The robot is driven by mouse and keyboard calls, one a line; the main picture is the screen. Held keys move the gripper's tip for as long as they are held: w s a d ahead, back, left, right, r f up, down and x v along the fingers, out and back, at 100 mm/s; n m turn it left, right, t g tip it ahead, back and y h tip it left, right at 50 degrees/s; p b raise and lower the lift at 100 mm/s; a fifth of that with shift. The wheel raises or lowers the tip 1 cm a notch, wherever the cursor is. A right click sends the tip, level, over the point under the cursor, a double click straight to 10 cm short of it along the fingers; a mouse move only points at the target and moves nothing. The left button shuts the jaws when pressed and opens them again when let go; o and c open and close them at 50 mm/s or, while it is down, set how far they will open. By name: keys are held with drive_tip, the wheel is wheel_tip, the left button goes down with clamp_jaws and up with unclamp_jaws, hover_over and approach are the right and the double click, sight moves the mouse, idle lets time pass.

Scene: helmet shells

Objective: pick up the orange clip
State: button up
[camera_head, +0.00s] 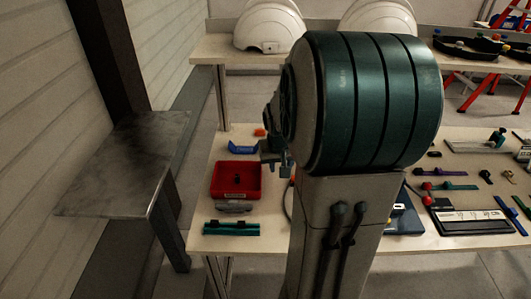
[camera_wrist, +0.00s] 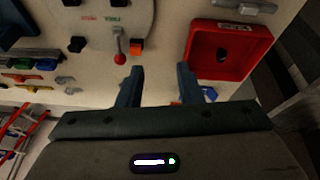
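In the wrist view, a small orange block-like piece (camera_wrist: 136,46) lies by the edge of a round pale plate, beside a red-knobbed lever (camera_wrist: 119,57). Another orange bit (camera_wrist: 175,103) shows low between my fingers, mostly hidden by my gripper body. In the head view, an orange piece (camera_head: 260,132) lies at the back of the table, behind a blue tray-like part (camera_head: 243,147). I cannot tell which one is the clip. My gripper (camera_wrist: 159,75) is open, with nothing between its fingertips. It also shows in the head view (camera_head: 274,155), above the table, left of my arm.
A red tray (camera_head: 236,194) with a dark item inside stands on the table's left part. A grey part and a teal bar (camera_head: 232,229) lie in front of it. Tools crowd the right side (camera_head: 470,185). White helmet shells (camera_head: 269,27) stand on the rear shelf.

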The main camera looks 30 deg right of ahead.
drive_tip(key=w+d+f+m, duration=0.1)
drive_tip(key=d, duration=0.6)
drive_tip(key=shift+t, duration=0.3)
drive_tip(key=x, duration=0.6)
drive_tip(key=b+x, duration=0.1)
drive_tip(key=x, duration=0.2)
drive_tip(key=shift+d, duration=0.3)
drive_tip(key=shift+m, duration=0.3)
drive_tip(key=x, duration=0.5)
drive_tip(key=shift+a+f, duration=0.2)
drive_tip(key=shift+a, duration=0.1)
drive_tip(key=shift+s, duration=0.1)
clamp_jaws()
